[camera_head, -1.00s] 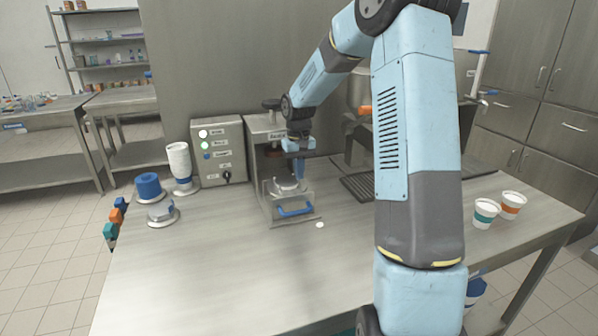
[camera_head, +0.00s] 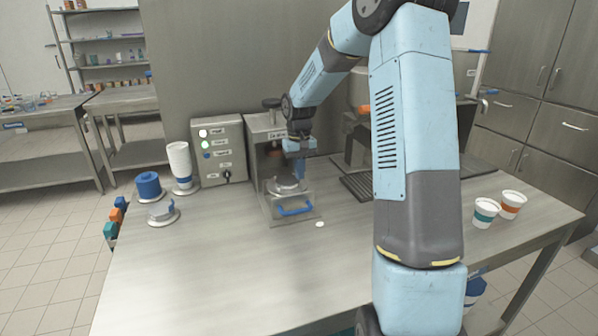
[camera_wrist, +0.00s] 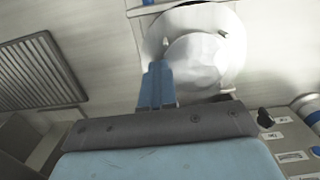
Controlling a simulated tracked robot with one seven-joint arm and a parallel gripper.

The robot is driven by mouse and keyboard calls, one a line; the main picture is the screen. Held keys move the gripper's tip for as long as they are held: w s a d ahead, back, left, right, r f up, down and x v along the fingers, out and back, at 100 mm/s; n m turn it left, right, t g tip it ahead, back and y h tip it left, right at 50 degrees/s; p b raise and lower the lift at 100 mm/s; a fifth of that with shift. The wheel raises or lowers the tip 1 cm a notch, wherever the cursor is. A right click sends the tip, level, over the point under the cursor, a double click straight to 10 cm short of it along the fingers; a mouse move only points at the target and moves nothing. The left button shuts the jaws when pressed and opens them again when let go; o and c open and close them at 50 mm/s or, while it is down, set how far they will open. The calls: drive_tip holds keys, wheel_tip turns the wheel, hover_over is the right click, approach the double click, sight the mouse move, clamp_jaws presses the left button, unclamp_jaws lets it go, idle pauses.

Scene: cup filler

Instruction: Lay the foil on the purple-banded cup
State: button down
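My gripper (camera_head: 299,160) is above the open drawer of the small machine, with its fingers pointing down. In the wrist view its blue fingers (camera_wrist: 156,86) overlap, so any gap between them is unclear. A pale, faceted foil disc (camera_wrist: 197,62) lies on the round white top just beyond the fingers. In the head view this round top (camera_head: 287,185) sits in the drawer. No purple band shows, so I cannot confirm which cup is under the foil. The fingers appear apart from the foil.
The machine (camera_head: 262,140) stands by a grey control box (camera_head: 218,152). A cup stack (camera_head: 179,162), a blue roll (camera_head: 148,186) and a round holder (camera_head: 162,212) stand left. Teal-banded (camera_head: 486,212) and orange-banded (camera_head: 512,204) cups stand right.

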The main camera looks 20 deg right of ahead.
drive_tip(key=c, duration=1.4)
unclamp_jaws()
drive_tip(key=shift+o, duration=0.2)
wheel_tip(320, 180, up, 14)
drive_tip(key=shift+w+f, duration=0.2)
drive_tip(key=shift+w, duration=0.2)
